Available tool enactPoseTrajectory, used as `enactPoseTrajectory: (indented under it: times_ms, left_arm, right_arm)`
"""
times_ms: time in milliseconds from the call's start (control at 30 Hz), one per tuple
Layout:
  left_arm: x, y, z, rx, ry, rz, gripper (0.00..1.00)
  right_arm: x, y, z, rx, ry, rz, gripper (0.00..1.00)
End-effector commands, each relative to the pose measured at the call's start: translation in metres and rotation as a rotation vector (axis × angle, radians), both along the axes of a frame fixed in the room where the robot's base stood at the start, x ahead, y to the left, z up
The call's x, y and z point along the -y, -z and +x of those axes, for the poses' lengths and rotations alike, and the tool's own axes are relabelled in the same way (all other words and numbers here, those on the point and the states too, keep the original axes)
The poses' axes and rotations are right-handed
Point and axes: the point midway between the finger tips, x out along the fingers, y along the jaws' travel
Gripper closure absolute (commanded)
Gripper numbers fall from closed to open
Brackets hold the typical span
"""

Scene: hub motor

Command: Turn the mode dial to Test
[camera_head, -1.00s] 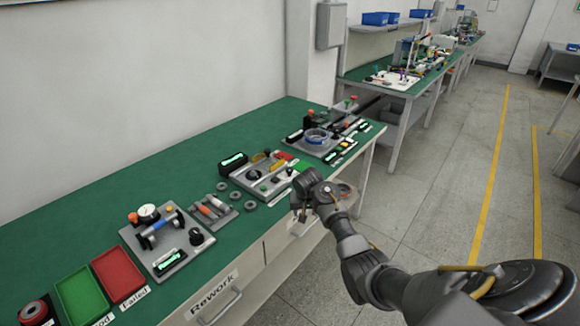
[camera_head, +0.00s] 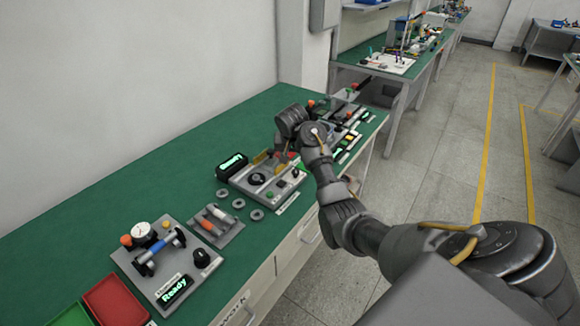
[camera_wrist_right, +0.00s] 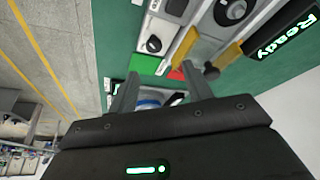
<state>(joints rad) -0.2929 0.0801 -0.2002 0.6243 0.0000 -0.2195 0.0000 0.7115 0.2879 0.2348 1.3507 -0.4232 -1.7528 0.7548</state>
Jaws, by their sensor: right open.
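Two dials could be the mode dial, and I cannot read Test or other mode labels. A round black dial (camera_head: 258,179) sits on the middle grey panel (camera_head: 240,183); what looks like this dial shows at the top of the right wrist view (camera_wrist_right: 232,11). Another black knob (camera_head: 201,258) is on the near left panel. My right gripper (camera_head: 279,154) is above the far part of the middle panel, apart from both dials. In the right wrist view its fingers (camera_wrist_right: 161,78) are spread and empty. My left gripper is not in view.
A "Ready" display (camera_head: 174,290) lights the near panel, with red (camera_head: 118,300) and green trays beside it. Several grey rings (camera_head: 238,203) lie between the panels. Another station (camera_head: 352,140) stands beyond my right arm. The green bench (camera_head: 160,170) is clear along the wall.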

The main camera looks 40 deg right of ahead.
Motion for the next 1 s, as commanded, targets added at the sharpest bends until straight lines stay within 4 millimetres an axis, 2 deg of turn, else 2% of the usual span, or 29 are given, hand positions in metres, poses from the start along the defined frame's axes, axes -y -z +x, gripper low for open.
enactPoseTrajectory:
  times_ms: [100,267,367,600,800,1000]
  left_arm:
    - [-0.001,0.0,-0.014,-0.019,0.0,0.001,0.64]
    - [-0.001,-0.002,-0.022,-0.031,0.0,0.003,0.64]
    - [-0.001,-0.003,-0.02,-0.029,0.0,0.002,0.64]
    - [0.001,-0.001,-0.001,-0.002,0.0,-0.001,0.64]
    - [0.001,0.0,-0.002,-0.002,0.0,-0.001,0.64]
    - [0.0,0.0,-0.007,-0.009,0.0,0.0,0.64]
  right_arm:
    - [0.008,0.007,-0.002,-0.002,0.008,-0.001,0.5]
    - [0.016,0.03,0.003,-0.004,0.01,-0.002,0.5]
    - [0.02,0.048,0.009,-0.006,0.009,-0.002,0.5]
    - [0.028,0.085,0.022,-0.003,0.007,-0.001,0.5]
    - [0.031,0.098,0.027,0.0,0.007,0.0,0.5]
    - [0.031,0.1,0.028,0.0,0.006,-0.001,0.5]
